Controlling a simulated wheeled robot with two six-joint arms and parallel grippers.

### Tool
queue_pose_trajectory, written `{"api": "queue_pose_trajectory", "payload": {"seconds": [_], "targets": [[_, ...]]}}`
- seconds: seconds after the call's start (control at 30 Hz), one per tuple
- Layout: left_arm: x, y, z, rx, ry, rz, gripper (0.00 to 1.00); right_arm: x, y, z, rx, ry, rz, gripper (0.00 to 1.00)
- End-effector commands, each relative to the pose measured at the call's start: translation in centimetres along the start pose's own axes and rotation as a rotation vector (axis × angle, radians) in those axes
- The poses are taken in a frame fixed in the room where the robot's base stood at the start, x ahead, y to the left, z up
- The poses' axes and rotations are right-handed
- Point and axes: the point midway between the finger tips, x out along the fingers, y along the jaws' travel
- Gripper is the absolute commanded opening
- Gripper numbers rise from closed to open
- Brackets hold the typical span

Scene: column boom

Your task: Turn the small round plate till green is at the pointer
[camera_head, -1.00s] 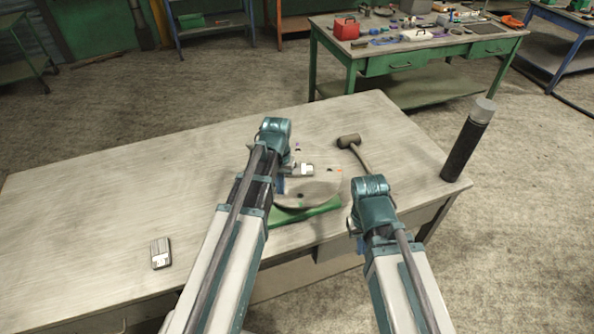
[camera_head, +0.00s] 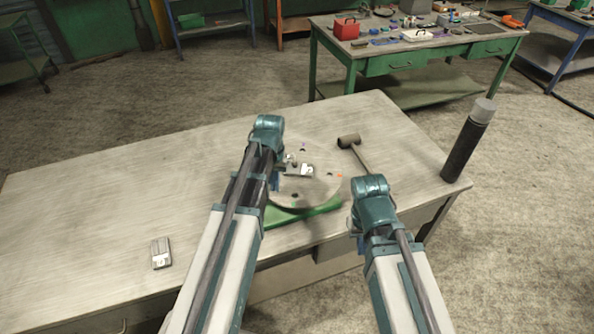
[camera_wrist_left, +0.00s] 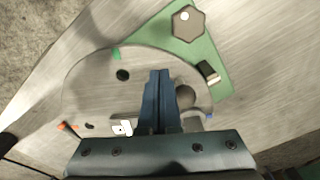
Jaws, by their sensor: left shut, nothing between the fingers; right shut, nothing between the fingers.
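The round grey plate (camera_head: 318,187) lies on a green base (camera_head: 308,211) near the table's front edge. In the left wrist view the plate (camera_wrist_left: 95,85) has a green mark (camera_wrist_left: 116,54), an orange mark (camera_wrist_left: 66,127) and a blue mark (camera_wrist_left: 210,115) at its rim. A dark block with a pale end (camera_wrist_left: 208,72), apparently the pointer, sits on the base, apart from the green mark. My left gripper (camera_head: 275,184) is shut and empty over the plate, its fingers (camera_wrist_left: 160,103) beside a round grey knob (camera_wrist_left: 186,96). Contact is unclear. My right gripper (camera_head: 359,238) is shut, right of the plate.
A mallet (camera_head: 349,141) lies behind the plate. A dark cylinder (camera_head: 466,145) stands at the table's right corner. A small grey box (camera_head: 160,252) lies at left. The table's left part is mostly clear.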

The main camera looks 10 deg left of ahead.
Motion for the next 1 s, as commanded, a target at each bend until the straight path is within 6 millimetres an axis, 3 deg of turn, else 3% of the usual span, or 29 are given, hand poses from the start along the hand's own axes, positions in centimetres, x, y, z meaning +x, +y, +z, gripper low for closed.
{"api": "queue_pose_trajectory", "payload": {"seconds": [1.0], "targets": [[0.0,-2.2,-1.4,-0.001,0.0,0.0,0.0,0.0,0.0,0.0,0.0,0.0,0.0,0.0]]}}
